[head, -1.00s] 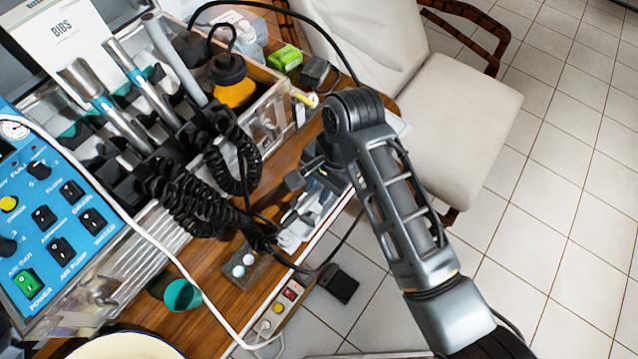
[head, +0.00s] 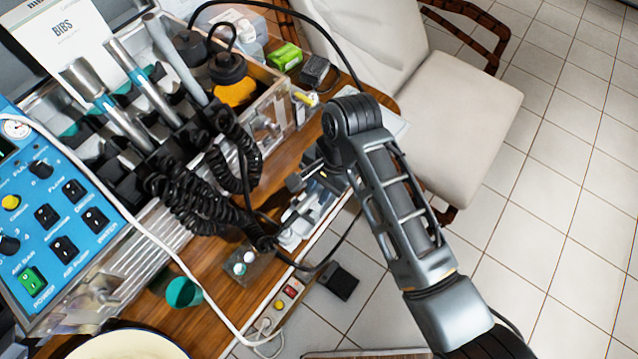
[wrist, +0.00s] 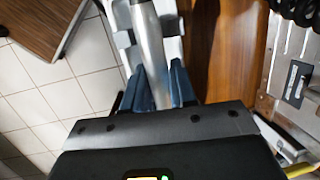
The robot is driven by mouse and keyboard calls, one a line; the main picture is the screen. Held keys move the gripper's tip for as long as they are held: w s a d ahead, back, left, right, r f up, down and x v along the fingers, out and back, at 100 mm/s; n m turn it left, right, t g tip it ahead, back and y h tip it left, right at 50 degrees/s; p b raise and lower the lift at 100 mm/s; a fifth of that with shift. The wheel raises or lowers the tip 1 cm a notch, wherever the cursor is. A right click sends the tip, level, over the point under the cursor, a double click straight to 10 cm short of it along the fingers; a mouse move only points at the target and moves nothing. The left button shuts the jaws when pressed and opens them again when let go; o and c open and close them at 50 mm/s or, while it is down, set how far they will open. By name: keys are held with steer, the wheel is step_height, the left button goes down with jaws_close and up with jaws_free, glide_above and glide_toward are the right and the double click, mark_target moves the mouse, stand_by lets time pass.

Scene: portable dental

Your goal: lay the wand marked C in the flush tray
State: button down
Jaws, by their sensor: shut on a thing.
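My gripper (wrist: 158,72) has its blue fingers shut on a silver, cylindrical wand (wrist: 149,38) in the wrist view. The wand runs away from the fingers toward the top of the picture; its letter is not visible. A pale tray-like surface (wrist: 173,38) lies under or beside it; whether they touch cannot be told. In the head view my gripper (head: 314,190) is over the table's right edge, partly hidden by my arm. The pale tray-like thing (head: 291,241) shows below it there. More silver wands (head: 147,82) stand in the black holder at left.
The blue control panel (head: 55,215) stands at left with black coiled cords (head: 188,205) nearby. A small clear tray (head: 262,268) with little cups, a green cup (head: 183,292) and a cream basin (head: 120,345) are on the wooden table. A cream chair (head: 450,120) stands beyond.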

steer(key=shift+f+p, duration=0.25)
steer(key=shift+p, duration=0.15)
stand_by(0.5)
steer(key=c, duration=0.8)
jaws_free()
steer(key=p+v, duration=0.2)
steer(key=p, duration=0.1)
steer(key=shift+r, duration=0.45)
steer(key=shift+v, duration=2.6)
steer(key=shift+d, duration=0.1)
